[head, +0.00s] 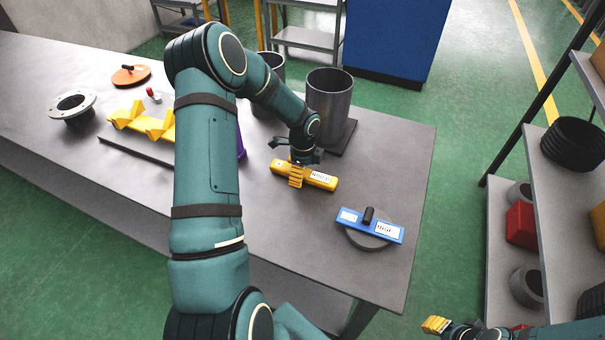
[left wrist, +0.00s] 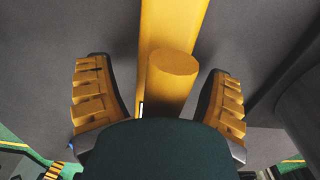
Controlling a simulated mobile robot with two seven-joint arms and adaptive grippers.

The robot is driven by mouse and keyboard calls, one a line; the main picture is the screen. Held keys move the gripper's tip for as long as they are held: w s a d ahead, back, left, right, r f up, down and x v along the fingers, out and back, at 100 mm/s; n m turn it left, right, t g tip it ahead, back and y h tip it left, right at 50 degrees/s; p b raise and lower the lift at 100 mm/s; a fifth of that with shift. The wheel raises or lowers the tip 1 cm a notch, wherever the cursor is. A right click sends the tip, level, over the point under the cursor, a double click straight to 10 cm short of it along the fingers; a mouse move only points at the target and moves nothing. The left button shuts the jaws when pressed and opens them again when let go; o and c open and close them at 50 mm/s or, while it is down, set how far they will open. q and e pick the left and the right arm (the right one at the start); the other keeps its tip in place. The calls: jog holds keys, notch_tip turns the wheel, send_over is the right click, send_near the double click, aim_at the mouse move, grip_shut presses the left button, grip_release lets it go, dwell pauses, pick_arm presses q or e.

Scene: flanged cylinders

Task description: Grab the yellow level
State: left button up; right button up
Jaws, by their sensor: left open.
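The yellow level (head: 321,180) lies on the grey table, right of the middle in the head view. My left gripper (head: 296,174) is above its left part and hides some of it. In the left wrist view the level (left wrist: 172,22) runs up the middle as a yellow bar, with a round yellow knob (left wrist: 173,68) standing towards the camera. My left gripper (left wrist: 159,72) is open, with one finger on each side of the level and visible gaps to both. My right gripper (head: 436,325) is at the bottom right of the head view, away from the table; its jaw opening is unclear.
A blue level (head: 358,221) rests on a grey disc in front. Grey cylinders (head: 330,90) stand just behind my left gripper. A yellow V-block piece (head: 125,116), a flange (head: 88,106) and an orange disc (head: 131,75) are on the left. Shelves (head: 555,215) stand at right.

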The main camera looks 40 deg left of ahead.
pick_arm(q)
jog(key=shift+f, duration=0.1)
grip_shut()
dwell(0.3)
notch_tip(320, 180, up, 10)
jog(key=shift+r+p, duration=0.1)
jog(key=shift+p, duration=0.45)
